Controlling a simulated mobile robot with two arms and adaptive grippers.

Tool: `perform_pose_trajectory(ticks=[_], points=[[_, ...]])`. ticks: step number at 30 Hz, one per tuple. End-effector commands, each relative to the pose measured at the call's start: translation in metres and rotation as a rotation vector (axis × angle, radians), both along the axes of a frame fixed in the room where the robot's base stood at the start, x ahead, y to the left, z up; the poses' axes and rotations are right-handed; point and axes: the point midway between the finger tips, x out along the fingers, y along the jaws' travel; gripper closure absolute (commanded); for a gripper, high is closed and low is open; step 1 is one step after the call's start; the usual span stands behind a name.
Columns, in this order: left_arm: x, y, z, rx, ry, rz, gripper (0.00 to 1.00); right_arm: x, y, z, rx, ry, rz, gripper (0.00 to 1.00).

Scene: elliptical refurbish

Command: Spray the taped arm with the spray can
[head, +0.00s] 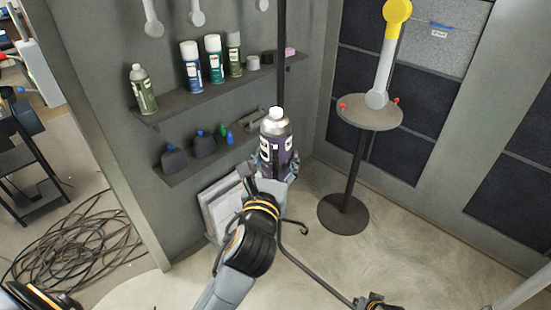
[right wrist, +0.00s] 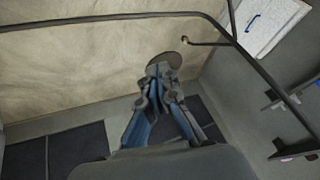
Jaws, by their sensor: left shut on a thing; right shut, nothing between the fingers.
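The spray can (head: 275,132), dark purple with a white label and a pale top, stands nearly upright in my left gripper (head: 277,170). The left fingers are shut around its lower part, in front of the shelf wall. The taped arm (head: 383,70) is a grey-white link with a yellow upper end (head: 397,16). It stands upright on a round stand (head: 365,115), to the right of the can and clearly apart from it. My right gripper (right wrist: 165,80) shows in the right wrist view, shut and empty, with its fingertips together above the floor.
Wall shelves hold a green bottle (head: 143,90), several upright cans (head: 214,58) and small dark bottles (head: 174,158). White panels (head: 222,208) lean below. A dark hose or rod crosses near my arm. Tangled cables (head: 80,250) lie at left. The floor around the stand looks clear.

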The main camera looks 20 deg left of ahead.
Motion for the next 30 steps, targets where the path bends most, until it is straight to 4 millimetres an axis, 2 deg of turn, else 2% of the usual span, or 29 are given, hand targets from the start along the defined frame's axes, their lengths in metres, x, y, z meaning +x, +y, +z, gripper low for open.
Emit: perform_pose_trajectory(ticks=[1, 6, 11, 15, 20, 24, 30], points=[[0.000, 0.000, 0.002, 0.001, -0.004, 0.000, 0.77, 0.020, 0.009, 0.019, 0.017, -0.022, 0.003, 1.00], [0.000, 0.000, 0.002, 0.001, -0.004, 0.000, 0.77, 0.071, 0.039, 0.077, 0.074, -0.068, 0.013, 1.00], [0.000, 0.000, 0.002, 0.001, -0.004, 0.000, 0.77, 0.112, 0.068, 0.137, 0.125, -0.109, 0.034, 1.00], [0.000, 0.000, 0.002, 0.000, -0.004, 0.000, 0.77, 0.141, 0.094, 0.193, 0.166, -0.144, 0.059, 1.00], [0.000, 0.000, 0.002, 0.000, -0.004, 0.000, 0.77, 0.166, 0.123, 0.261, 0.206, -0.180, 0.098, 1.00], [0.000, 0.000, 0.002, 0.000, -0.004, 0.000, 0.77, 0.180, 0.149, 0.323, 0.234, -0.208, 0.139, 1.00], [0.000, 0.000, 0.002, 0.000, -0.004, 0.000, 0.77, 0.185, 0.187, 0.414, 0.260, -0.246, 0.213, 1.00]])
